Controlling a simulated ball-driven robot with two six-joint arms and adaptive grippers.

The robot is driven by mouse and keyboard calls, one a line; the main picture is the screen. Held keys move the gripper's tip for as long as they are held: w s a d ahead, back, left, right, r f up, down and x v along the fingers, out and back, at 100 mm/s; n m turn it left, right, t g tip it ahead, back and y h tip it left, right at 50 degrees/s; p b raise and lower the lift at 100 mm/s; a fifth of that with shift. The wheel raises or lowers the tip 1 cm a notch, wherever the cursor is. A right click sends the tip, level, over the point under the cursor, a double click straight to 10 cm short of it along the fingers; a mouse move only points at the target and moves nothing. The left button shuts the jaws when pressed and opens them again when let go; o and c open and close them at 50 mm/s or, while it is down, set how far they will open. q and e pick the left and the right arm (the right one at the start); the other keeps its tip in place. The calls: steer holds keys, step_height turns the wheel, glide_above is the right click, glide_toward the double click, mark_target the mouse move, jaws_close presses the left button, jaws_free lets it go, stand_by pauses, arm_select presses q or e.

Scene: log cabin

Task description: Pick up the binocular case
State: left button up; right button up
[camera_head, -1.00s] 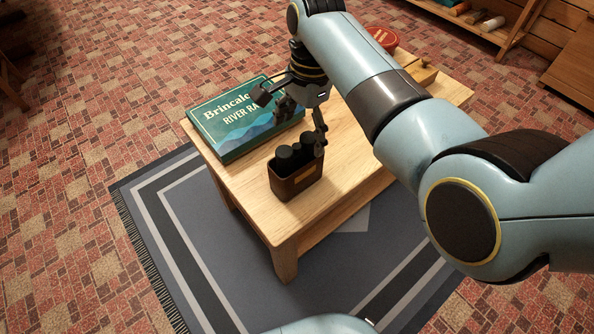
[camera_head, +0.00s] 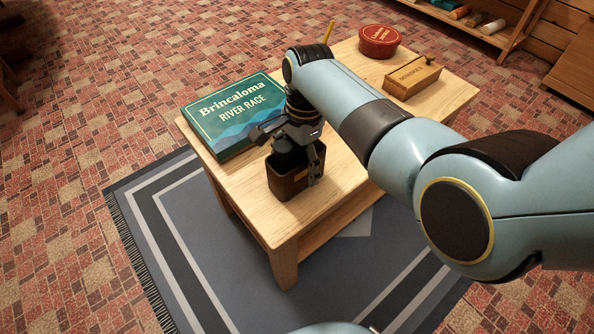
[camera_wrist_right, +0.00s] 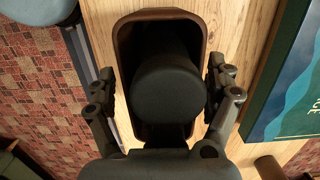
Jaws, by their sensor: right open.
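The binocular case (camera_head: 287,186) is a dark brown open-topped box standing upright near the front edge of the wooden table. Dark binoculars (camera_wrist_right: 170,87) stand inside it. My right gripper (camera_head: 294,160) is right over the case and hides part of its top. In the right wrist view the case's brown rim (camera_wrist_right: 122,50) lies between the open fingers of the gripper (camera_wrist_right: 160,75), one on each side. I cannot tell whether either finger touches the case. My left gripper is not in view.
A green and blue game box (camera_head: 235,115) lies left of the case on the table (camera_head: 345,165). A red round tin (camera_head: 379,40) and a wooden dominoes box (camera_head: 413,77) stand further back. A rug (camera_head: 190,245) lies under the table.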

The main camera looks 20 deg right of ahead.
steer(key=shift+r, duration=0.1)
steer(key=shift+c, duration=0.3)
steer(key=c, duration=1.2)
steer(key=shift+c, duration=0.2)
